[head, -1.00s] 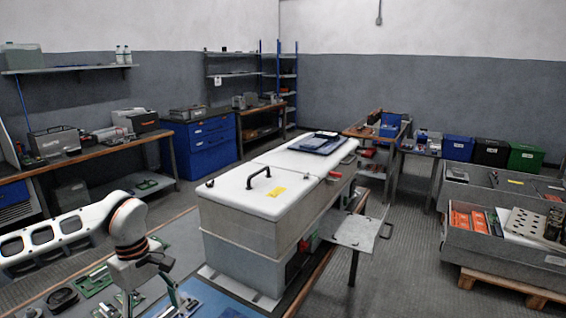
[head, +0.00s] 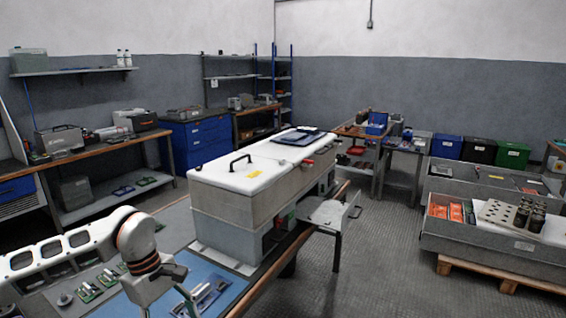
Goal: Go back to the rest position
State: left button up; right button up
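My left arm comes in from the left, white with orange rings, and bends down over the near workbench. The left gripper (head: 188,299) is at the bottom edge beside the blue mat (head: 228,268); its fingers are partly cut off and unclear, so its state and any grip cannot be told. My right arm and gripper are out of view. The long grey cabinet with a white lid (head: 240,174) stands on the bench, to the right of my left arm.
Green circuit boards (head: 88,290) lie on the bench under the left arm. A metal side shelf (head: 328,213) sticks out right of the cabinet. Grey crates (head: 490,246) stand on a wooden pallet (head: 508,276) at right. The floor between is clear.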

pick_arm(q)
jog(key=s+d+f+n+g+h, duration=0.15)
jog(key=s+d+h, duration=0.25)
jog(key=d, duration=0.6)
jog(key=s+d+n+g+h, duration=0.1)
jog(key=s+d+n+h, duration=0.3)
jog(key=d, duration=0.6)
jog(key=d+r+n+t+h, duration=0.5)
jog(key=d+r+n+h, duration=0.2)
jog(key=n+h, duration=0.3)
jog(key=w+a+f+n+t+y, duration=0.2)
jog(key=a+f+n+t+y, duration=0.4)
jog(key=n, duration=0.7)
jog(key=w+a+f+n+t+y, duration=0.4)
jog(key=n+t, duration=0.4)
jog(key=n, duration=0.4)
jog(key=s+a+f+n+g+y, duration=0.2)
jog(key=s+a+f+n+y, duration=0.2)
jog(key=s+a+f+n, duration=0.3)
jog(key=s+a+f+n+g+y, duration=0.2)
jog(key=s+a+f+n+y, duration=0.2)
jog(key=f, duration=0.9)
jog(key=s+a+n, duration=0.2)
jog(key=s+n, duration=0.2)
jog(key=shift+s+a+g, duration=0.35)
jog(key=shift+s, duration=0.05)
